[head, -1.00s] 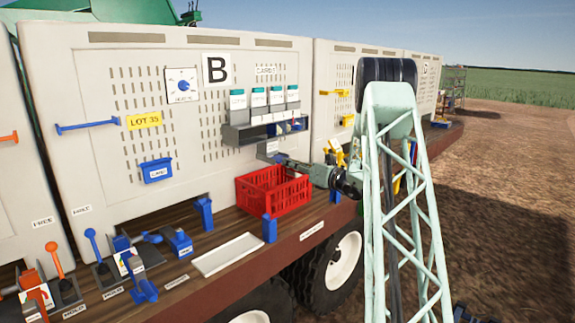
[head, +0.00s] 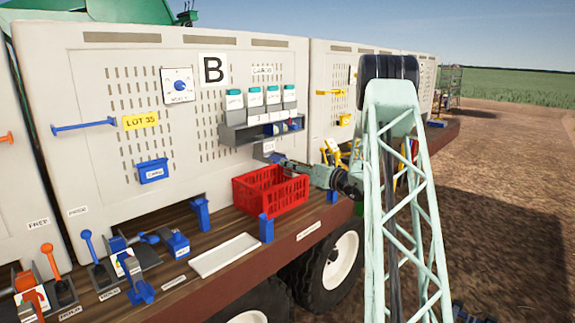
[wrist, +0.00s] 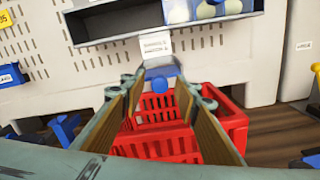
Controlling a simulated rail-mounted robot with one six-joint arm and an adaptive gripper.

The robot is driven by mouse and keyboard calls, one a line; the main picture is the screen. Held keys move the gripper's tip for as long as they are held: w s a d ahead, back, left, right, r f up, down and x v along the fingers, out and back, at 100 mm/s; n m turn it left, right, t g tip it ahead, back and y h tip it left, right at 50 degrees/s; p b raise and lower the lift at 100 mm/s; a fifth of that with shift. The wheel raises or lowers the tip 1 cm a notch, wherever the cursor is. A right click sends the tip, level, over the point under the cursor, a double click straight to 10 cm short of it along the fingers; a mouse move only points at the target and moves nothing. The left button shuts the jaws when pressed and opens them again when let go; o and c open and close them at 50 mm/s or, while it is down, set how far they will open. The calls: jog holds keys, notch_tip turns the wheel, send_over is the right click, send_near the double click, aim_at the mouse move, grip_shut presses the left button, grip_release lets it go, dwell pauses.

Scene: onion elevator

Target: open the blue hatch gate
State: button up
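A grey chute with a white label (wrist: 157,45) hangs on the cream panel above the red crate. A blue piece (wrist: 165,84) at its lower front looks like the hatch gate. It shows between my fingers in the wrist view, and I cannot tell whether it is open. In the head view the chute (head: 266,150) is partly behind my gripper (head: 284,162). My gripper (wrist: 157,100) is open, its two fingers apart with nothing held. It points at the chute from above the red crate (head: 245,197). Contact with the blue piece cannot be made out.
A grey shelf (head: 236,136) with several teal-topped containers is above the chute. Blue posts (head: 266,229) stand near the crate. A white tray (head: 225,256) and several blue and orange levers (head: 92,245) lie to the left on the wooden deck.

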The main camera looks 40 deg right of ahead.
jog(key=s, duration=1)
jog(key=shift+d, duration=0.4)
